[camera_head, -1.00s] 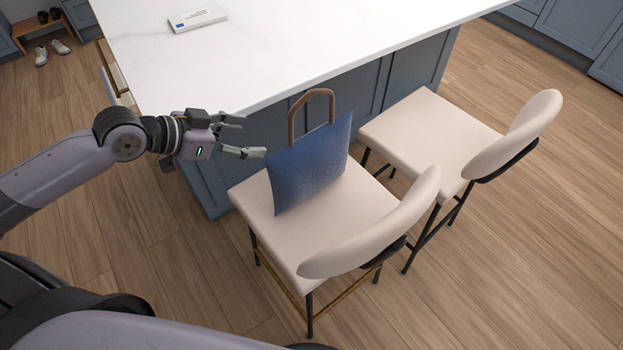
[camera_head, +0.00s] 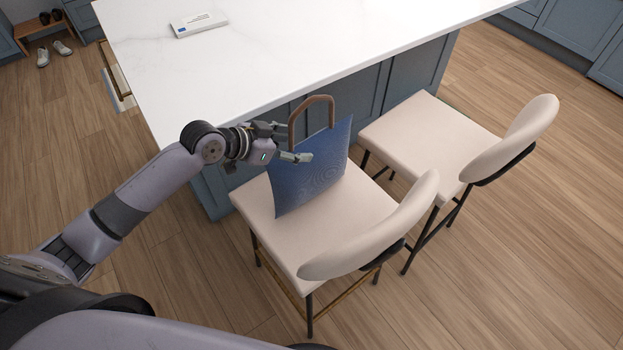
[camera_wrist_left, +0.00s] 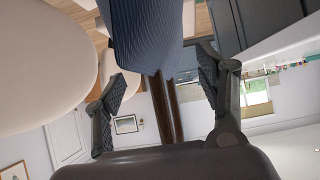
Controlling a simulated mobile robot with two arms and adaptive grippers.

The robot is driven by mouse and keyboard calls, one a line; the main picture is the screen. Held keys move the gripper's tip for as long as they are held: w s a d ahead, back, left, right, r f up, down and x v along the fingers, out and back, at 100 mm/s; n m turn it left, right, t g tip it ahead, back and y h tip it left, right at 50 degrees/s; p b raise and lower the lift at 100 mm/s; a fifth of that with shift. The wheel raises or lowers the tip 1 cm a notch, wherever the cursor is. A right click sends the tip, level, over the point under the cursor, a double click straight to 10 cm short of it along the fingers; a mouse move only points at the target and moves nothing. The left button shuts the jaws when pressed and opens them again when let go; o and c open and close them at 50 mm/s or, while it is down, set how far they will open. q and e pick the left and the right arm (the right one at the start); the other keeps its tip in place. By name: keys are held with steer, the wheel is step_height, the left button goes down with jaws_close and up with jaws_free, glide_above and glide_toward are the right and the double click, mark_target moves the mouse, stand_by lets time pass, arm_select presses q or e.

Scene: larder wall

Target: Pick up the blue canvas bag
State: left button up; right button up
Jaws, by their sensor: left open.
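The blue canvas bag (camera_head: 312,175) stands upright, leaning slightly, on the seat of the nearer stool, with its brown handle (camera_head: 313,100) arching above it. My left gripper (camera_head: 300,144) is open at the bag's upper left, by the base of the handle. In the left wrist view the open fingers (camera_wrist_left: 165,85) lie on either side of the brown handle (camera_wrist_left: 163,108), and the blue bag (camera_wrist_left: 147,35) fills the upper middle. I cannot tell whether a finger touches the bag. My right gripper is not in view.
The nearer stool (camera_head: 352,222) has a curved backrest on its near right side. A second stool (camera_head: 430,135) stands to the right. The white island counter (camera_head: 270,55) overhangs close behind the bag, with a small white box (camera_head: 198,24) on it. Wooden floor is clear on the right.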

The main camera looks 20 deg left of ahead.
mark_target(305, 146)
arm_select(q)
steer(key=x, duration=0.4)
steer(key=shift+w+d+f+p, duration=0.1)
steer(key=shift+w+d+p, duration=0.05)
steer(key=shift+p, duration=0.25)
steer(key=shift+c, duration=0.2)
jaws_close()
stand_by(0.4)
steer(key=shift+r, duration=0.25)
